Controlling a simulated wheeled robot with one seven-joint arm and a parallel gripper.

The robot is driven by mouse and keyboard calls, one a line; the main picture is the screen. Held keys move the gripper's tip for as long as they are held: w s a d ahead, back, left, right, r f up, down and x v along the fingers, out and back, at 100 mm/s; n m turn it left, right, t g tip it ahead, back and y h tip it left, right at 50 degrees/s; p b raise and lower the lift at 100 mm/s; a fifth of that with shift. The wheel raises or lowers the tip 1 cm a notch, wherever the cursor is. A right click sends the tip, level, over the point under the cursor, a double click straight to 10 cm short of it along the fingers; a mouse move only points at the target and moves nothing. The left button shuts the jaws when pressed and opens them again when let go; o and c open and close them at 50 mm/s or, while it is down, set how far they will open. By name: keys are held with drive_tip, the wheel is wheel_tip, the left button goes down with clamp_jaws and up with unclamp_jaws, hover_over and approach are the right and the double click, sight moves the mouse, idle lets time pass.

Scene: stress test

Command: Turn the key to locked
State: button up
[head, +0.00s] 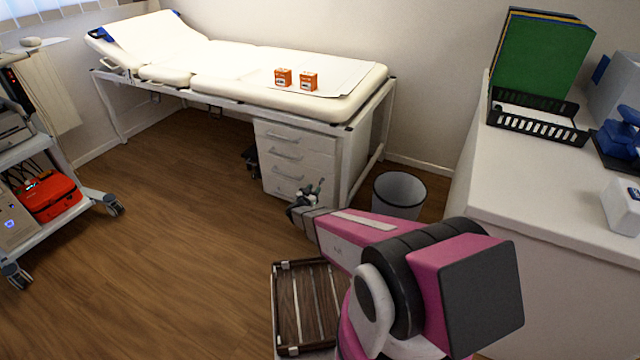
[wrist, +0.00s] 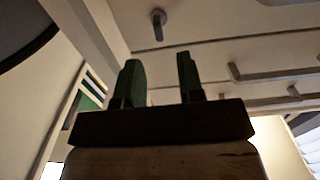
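A white drawer cabinet (head: 288,160) stands under the near end of the exam couch. Its front also fills much of the wrist view (wrist: 215,45). In the wrist view a small grey key-like piece (wrist: 158,24) sticks out of the cabinet front, its long side running up and down in the picture. I cannot make out the key in the head view. My gripper (head: 309,194) is in front of the cabinet's lower right part. In the wrist view its two green fingers (wrist: 159,75) stand apart with nothing between them. The key shows beyond the gap, apart from the fingertips.
The exam couch (head: 240,75) carries two orange boxes (head: 296,80). A couch leg (head: 346,170) stands right beside the cabinet, and a waste bin (head: 400,192) is right of it. A white counter (head: 500,160) is at the right.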

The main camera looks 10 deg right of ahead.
sight(320, 182)
drive_tip(key=x, duration=0.6)
drive_tip(key=shift+w+d, duration=0.25)
drive_tip(key=shift+w, duration=0.05)
clamp_jaws()
